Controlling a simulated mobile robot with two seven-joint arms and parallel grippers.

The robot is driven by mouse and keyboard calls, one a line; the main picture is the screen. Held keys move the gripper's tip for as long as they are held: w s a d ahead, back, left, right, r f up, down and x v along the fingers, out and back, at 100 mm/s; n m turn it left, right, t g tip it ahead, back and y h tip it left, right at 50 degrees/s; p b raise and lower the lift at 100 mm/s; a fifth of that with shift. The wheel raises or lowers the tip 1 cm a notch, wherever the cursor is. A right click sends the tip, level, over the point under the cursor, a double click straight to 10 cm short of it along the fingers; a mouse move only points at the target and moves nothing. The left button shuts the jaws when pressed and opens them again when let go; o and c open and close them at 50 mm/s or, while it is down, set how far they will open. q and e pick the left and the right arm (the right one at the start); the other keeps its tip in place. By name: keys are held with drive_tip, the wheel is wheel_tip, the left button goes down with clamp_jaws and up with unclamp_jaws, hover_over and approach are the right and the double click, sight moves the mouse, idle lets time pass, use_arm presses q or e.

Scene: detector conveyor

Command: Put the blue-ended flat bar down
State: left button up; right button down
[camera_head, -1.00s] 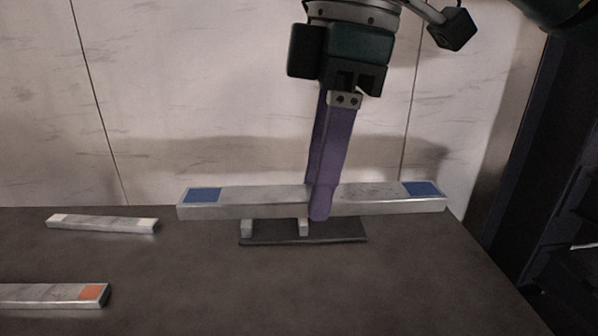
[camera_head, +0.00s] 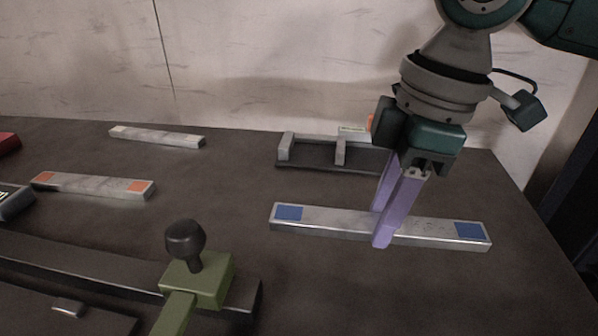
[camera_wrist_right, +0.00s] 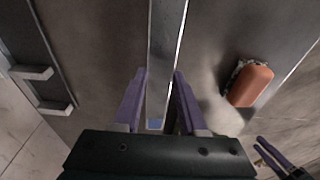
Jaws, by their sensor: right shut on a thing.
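The blue-ended flat bar (camera_head: 330,220) is a long silver bar with a blue patch near each end. It lies level at the right of the table in the head view, in front of the slotted rack. Whether it touches the table I cannot tell. My right gripper (camera_head: 385,225) points down and is shut on the bar near its middle, one purple finger on each long side. In the wrist view the bar (camera_wrist_right: 165,45) runs between the fingers (camera_wrist_right: 157,100). Small purple fingers at that view's lower right look like my left gripper (camera_wrist_right: 272,155); their opening is unclear.
The dark rack (camera_head: 310,157) with pale uprights stands behind the bar. A pale-ended bar (camera_head: 160,137) and an orange-ended bar (camera_head: 95,186) lie left. A green block (camera_head: 215,280) with a black knob stands front left. Table right of it, before the bar, is clear.

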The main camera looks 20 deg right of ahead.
sight(372, 264)
wheel_tip(372, 264, down, 5)
drive_tip(key=shift+f+b, duration=0.1)
drive_tip(key=shift+b, duration=0.55)
drive_tip(key=shift+f, duration=0.15)
drive_tip(key=shift+f, duration=0.1)
drive_tip(key=shift+c, duration=2.3)
unclamp_jaws()
drive_tip(key=shift+f, duration=0.1)
drive_tip(key=shift+r, duration=0.45)
drive_tip(key=r+p, duration=0.1)
drive_tip(key=r, duration=0.2)
drive_tip(key=d+r+p, duration=0.1)
drive_tip(key=r, duration=0.3)
drive_tip(key=r+p, duration=0.1)
drive_tip(key=r, duration=0.2)
drive_tip(key=shift+s+d+r, duration=0.25)
drive_tip(key=shift+s+r, duration=0.2)
drive_tip(key=shift+r, duration=0.2)
